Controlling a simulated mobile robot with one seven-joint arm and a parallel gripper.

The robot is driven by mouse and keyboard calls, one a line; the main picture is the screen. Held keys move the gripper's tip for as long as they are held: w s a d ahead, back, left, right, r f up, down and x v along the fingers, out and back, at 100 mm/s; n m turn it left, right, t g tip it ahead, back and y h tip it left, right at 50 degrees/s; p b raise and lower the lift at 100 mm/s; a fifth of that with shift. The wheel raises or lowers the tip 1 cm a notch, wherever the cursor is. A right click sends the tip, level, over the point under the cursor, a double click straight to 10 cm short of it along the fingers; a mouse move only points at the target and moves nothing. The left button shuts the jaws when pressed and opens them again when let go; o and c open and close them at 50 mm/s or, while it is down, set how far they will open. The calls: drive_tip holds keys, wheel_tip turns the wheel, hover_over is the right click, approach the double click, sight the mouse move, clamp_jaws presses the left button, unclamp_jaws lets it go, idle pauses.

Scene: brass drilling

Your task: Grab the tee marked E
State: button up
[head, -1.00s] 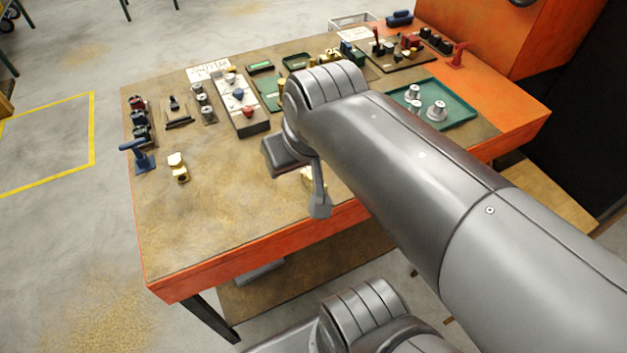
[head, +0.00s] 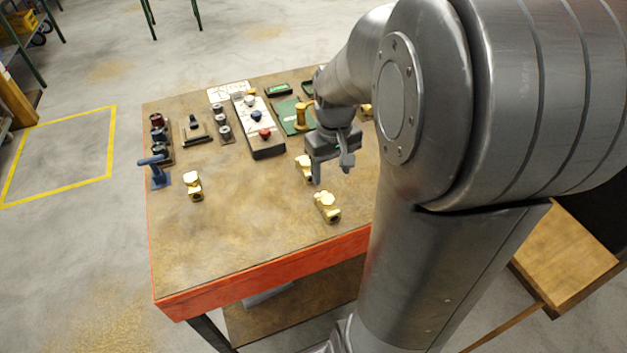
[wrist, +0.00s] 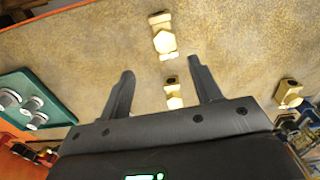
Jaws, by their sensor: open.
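Three brass tees lie on the brown worktop in the head view: one at the left (head: 193,186), one near the front edge (head: 327,206) and one beside my gripper (head: 304,168), partly covered by it. I cannot read a letter on any of them. My gripper (head: 332,172) is open and empty above the worktop. In the wrist view my fingers (wrist: 161,65) are spread apart. One tee (wrist: 173,92) shows between them, partly hidden by the gripper body. Another tee (wrist: 163,37) lies beyond the fingertips, and a third (wrist: 288,93) is at the right.
A blue-handled tool (head: 157,170) stands at the worktop's left edge. A block with coloured knobs (head: 266,140) and an upright brass piece (head: 300,115) stand farther back. A green tray (wrist: 45,83) with silver parts shows in the wrist view. The front-left worktop is clear.

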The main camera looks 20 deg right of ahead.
sight(327, 198)
wheel_tip(327, 198, down, 5)
drive_tip(key=shift+f, duration=0.2)
drive_tip(key=shift+s+a+f, duration=0.1)
drive_tip(key=shift+a+f, duration=0.1)
drive_tip(key=shift+f, duration=1.1)
drive_tip(key=shift+s+a+f, duration=0.1)
drive_tip(key=shift+a+f, duration=0.1)
drive_tip(key=shift+f, duration=1.1)
drive_tip(key=shift+c, duration=0.5)
drive_tip(key=shift+w, duration=0.1)
clamp_jaws()
